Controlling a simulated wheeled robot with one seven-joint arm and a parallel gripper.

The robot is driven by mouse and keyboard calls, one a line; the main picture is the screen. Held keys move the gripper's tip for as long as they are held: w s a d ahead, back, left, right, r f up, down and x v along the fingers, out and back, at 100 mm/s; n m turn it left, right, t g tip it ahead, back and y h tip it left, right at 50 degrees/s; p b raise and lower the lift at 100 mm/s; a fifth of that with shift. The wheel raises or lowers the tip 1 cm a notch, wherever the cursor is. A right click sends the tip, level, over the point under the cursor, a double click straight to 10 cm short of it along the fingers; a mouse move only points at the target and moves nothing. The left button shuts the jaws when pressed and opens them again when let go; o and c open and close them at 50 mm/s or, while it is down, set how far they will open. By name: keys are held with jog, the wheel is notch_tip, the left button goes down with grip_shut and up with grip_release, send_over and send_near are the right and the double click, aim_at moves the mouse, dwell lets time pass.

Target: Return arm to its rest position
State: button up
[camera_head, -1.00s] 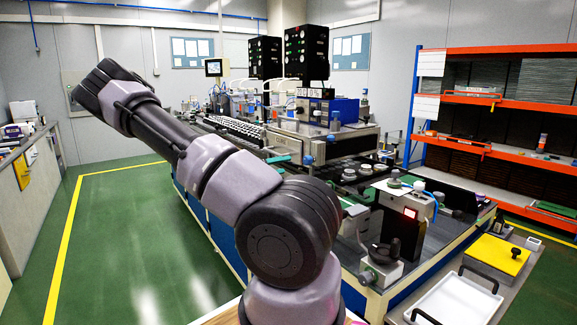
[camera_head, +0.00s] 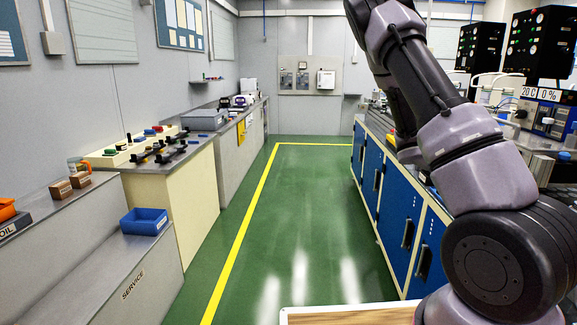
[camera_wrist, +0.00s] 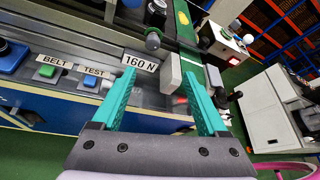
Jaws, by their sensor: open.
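My gripper (camera_wrist: 159,78) shows in the wrist view, with its two teal fingers spread apart and nothing between them. Behind the fingers is a machine front with a "160 N" label, and I cannot tell how close they are to it. In the head view my dark and grey arm reaches up along the right side, bent at a large round joint. Its far end runs to the top edge, and the gripper cannot be made out there.
Blue cabinets (camera_head: 372,173) stand beside the arm at right. Clear green floor (camera_head: 300,230) with a yellow line lies in the middle. A service bench (camera_head: 112,268) holding a blue bin (camera_head: 144,221) stands at left. The wrist view shows a white cabinet (camera_wrist: 272,112) at right.

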jog(key=s+a+r+m+t+y, duration=0.3)
jog(key=a+r+m, duration=0.4)
jog(key=a, duration=0.3)
jog(key=s+a+r+m+t+y, duration=0.4)
jog(key=s+a+r+m+y, duration=0.2)
jog(key=a, duration=0.5)
jog(key=s+a+r+m+t+y, duration=0.4)
jog(key=a+r+m+y, duration=0.1)
jog(key=a+r+m, duration=0.5)
jog(key=shift+s+a+r+y, duration=0.25)
jog(key=shift+a+y, duration=0.15)
jog(key=shift+a, duration=0.35)
